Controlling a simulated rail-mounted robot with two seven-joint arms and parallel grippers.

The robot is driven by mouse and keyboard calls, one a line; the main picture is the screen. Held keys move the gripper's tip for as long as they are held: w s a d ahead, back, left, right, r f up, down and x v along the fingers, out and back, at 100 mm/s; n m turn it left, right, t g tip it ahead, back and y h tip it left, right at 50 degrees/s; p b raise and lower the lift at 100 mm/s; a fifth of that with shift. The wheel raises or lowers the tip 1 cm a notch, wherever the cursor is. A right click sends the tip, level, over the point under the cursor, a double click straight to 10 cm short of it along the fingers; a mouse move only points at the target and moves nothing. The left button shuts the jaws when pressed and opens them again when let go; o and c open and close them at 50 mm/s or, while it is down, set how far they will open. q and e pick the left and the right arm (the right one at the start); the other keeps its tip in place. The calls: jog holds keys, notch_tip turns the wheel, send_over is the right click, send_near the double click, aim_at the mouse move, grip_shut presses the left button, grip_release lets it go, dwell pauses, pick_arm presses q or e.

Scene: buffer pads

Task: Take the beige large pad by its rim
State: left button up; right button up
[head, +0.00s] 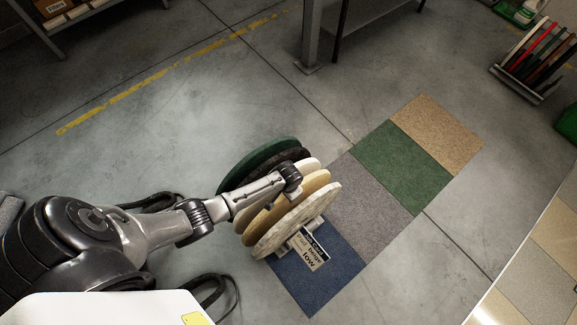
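Several large round pads stand on edge, side by side in a rack, near the middle of the head view. From back to front I see a green pad (262,152), a black one (290,156), a white one (310,163), tan-beige ones (317,181) and a mottled cream pad (300,221) at the front. I cannot tell for sure which of the tan or cream ones is the beige large pad. My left gripper (291,181) is over the upper rims, among the middle pads. Its fingers are not clear, so I cannot tell whether it grips a rim. My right gripper is not in view.
A label card (309,249) stands in front of the pads. Carpet squares in blue (318,285), grey (368,201), green (400,166) and tan (440,132) run to the upper right. A rack of thin upright items (537,60) stands at the upper right. Open concrete floor lies behind the pads.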

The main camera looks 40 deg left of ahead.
pick_arm(q)
grip_shut()
dwell(0.4)
jog(key=shift+r, duration=0.1)
